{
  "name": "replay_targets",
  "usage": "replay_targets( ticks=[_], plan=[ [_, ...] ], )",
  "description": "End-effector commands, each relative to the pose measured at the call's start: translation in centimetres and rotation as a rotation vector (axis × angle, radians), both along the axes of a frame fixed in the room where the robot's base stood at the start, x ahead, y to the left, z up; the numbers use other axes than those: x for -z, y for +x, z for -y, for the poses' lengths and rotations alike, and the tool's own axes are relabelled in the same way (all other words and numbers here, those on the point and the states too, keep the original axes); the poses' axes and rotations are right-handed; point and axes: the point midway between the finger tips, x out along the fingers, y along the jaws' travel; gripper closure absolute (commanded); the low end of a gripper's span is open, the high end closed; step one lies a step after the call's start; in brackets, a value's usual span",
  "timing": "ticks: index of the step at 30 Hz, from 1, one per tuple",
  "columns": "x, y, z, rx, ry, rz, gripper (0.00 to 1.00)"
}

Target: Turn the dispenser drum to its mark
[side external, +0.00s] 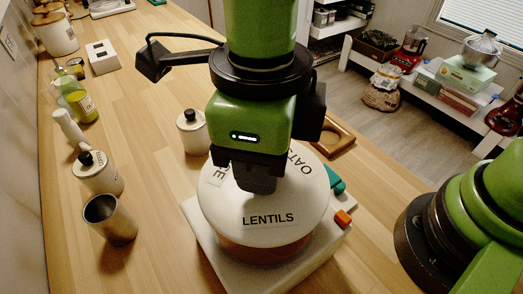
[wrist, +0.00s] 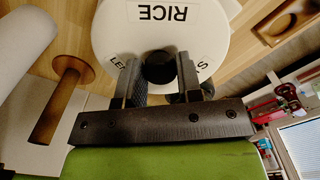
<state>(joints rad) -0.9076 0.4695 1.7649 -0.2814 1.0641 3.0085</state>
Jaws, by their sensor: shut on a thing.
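The dispenser drum (side external: 225,215) is a white round top with a wooden-brown lower side, standing on a pale base (side external: 215,262). In the side view its LENTILS label faces the camera, OATS is at the back right, and another label at the left is partly hidden. RICE shows upright-side-down on the drum (wrist: 205,35) in the wrist view. An orange block (side external: 343,218) and a teal piece (side external: 333,178) sit at the base's right side. My gripper (side external: 258,185) points down over the drum's middle. In the wrist view its fingers (wrist: 160,85) are shut on the black knob (wrist: 158,66).
A metal cup (side external: 109,220) and lidded white canisters (side external: 98,175) (side external: 193,132) stand left of and behind the drum. A wooden frame (side external: 337,138) lies behind it at the right. Bare counter shows at the front left.

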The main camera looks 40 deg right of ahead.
Motion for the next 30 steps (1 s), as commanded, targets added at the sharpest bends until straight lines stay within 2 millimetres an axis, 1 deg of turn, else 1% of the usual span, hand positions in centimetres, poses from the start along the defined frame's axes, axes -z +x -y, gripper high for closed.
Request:
replay_targets(
  ticks=[10, 11, 12, 14, 23, 26, 30],
  plan=[
    [-0.2, 0.2, 0.0, 0.004, 0.003, 0.006, 1.00],
    [-0.2, 0.2, 0.0, 0.004, 0.003, 0.006, 0.65],
    [-0.2, 0.2, 0.0, 0.004, 0.003, 0.006, 0.55],
    [-0.2, 0.2, 0.0, 0.004, 0.003, 0.006, 0.42],
    [-0.2, 0.1, 0.0, 0.002, 0.001, 0.003, 0.41],
    [-1.0, 0.1, 0.0, 0.002, 0.004, 0.004, 0.41],
    [-3.4, 0.1, -0.1, 0.003, 0.007, 0.007, 0.41]
  ],
)
